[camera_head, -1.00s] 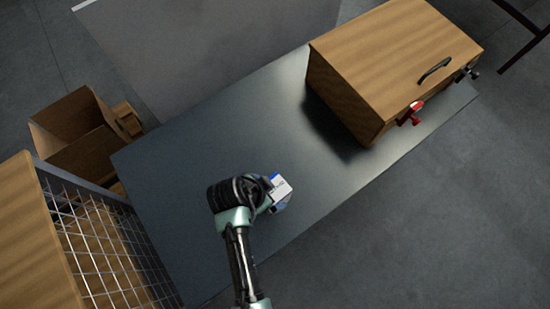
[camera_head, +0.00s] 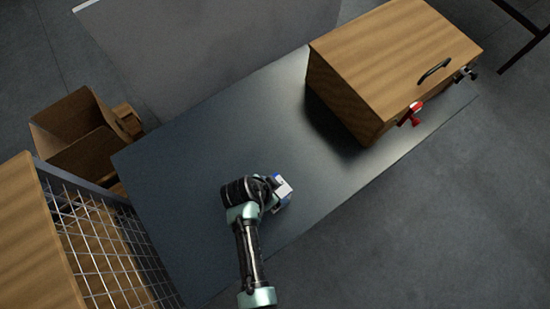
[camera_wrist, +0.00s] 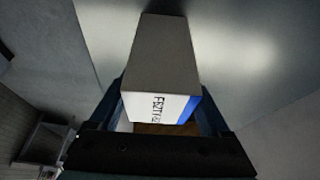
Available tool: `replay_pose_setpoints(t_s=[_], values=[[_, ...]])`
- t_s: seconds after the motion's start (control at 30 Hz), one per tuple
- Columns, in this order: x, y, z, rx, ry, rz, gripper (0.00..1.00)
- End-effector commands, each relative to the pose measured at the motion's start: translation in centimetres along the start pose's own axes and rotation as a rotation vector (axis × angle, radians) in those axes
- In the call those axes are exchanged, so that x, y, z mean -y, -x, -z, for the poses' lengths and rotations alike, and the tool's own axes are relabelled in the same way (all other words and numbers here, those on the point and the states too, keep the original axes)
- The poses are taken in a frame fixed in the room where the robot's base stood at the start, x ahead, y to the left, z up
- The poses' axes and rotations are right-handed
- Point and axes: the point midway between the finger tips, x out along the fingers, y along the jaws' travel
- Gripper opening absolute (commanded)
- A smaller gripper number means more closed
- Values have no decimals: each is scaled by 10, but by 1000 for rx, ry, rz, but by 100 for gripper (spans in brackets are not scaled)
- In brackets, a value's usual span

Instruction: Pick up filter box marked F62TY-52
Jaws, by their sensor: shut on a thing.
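The filter box (camera_wrist: 160,62) is white and grey with a blue corner, and dark lettering that reads about "F62TY-52" on its near face in the wrist view. My gripper (camera_wrist: 165,118) has a finger on each side of the box and is shut on it. In the head view the box (camera_head: 284,189) shows at the end of my arm, over the dark metal table (camera_head: 200,170). My wrist hides part of the box and my fingers there. I cannot tell how high it is above the table.
A wooden box with a black handle (camera_head: 390,55) and a red clamp (camera_head: 411,113) stands at the table's right end. An open brown bin (camera_head: 75,130) is at left, behind a wire-mesh wooden crate (camera_head: 40,235). The table's middle is clear.

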Motion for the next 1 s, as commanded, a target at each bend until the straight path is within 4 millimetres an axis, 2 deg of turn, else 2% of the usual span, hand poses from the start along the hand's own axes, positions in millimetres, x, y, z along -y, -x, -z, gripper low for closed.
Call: replay_pose_setpoints(t_s=[0.03, 0.2, 0.23, 0.67, 0.87, 1.0], values=[[0, 0, 0, 0, 0, 0, 33], [0, 0, 0, 0, 0, 0, 3], [0, 0, 0, 0, 0, 0, 0], [1, 7, 4, -3, -1, 2, 0], [1, 29, 13, -4, -2, 5, 0], [1, 53, 23, -4, -3, 5, 0]])
